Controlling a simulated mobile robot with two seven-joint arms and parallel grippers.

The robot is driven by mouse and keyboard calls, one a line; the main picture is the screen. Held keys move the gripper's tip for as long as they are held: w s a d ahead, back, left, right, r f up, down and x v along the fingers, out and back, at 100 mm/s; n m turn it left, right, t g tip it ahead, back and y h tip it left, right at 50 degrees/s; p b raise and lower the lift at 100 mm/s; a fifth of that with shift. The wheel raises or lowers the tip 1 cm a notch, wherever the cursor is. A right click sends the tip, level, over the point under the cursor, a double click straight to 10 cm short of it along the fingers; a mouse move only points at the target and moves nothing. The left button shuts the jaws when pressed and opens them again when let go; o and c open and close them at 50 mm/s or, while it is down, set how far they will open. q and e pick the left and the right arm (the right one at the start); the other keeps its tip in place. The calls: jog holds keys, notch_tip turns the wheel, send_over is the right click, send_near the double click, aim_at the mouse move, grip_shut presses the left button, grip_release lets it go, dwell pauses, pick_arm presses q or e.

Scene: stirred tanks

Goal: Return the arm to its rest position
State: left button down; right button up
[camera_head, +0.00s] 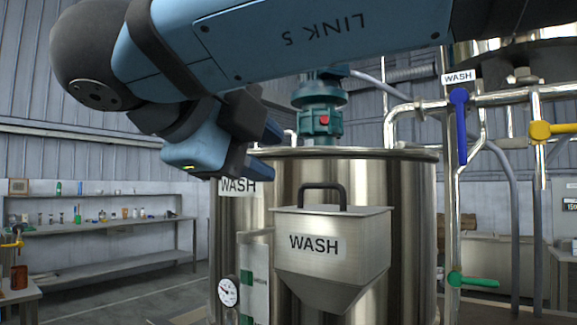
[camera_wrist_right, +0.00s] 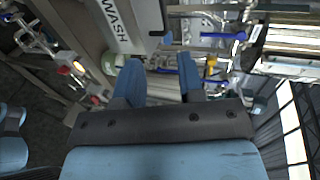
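My right arm (camera_head: 300,35) stretches across the top of the head view from the right, bent at the dark joint at upper left. My right gripper (camera_head: 276,153) hangs at its end, in front of the upper left rim of the steel WASH tank (camera_head: 410,220). Its two blue fingers are apart with nothing between them. The right wrist view also shows the open, empty gripper (camera_wrist_right: 160,70), with pipes and valves beyond it.
A steel WASH hopper (camera_head: 330,245) with a black handle is on the tank's front. A green motor (camera_head: 320,105) tops the tank. Pipes with a blue valve handle (camera_head: 461,125), a yellow one (camera_head: 553,130) and a green one (camera_head: 475,281) stand right. Shelves (camera_head: 100,225) and open floor lie left.

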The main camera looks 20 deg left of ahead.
jog(key=shift+v, duration=1.05)
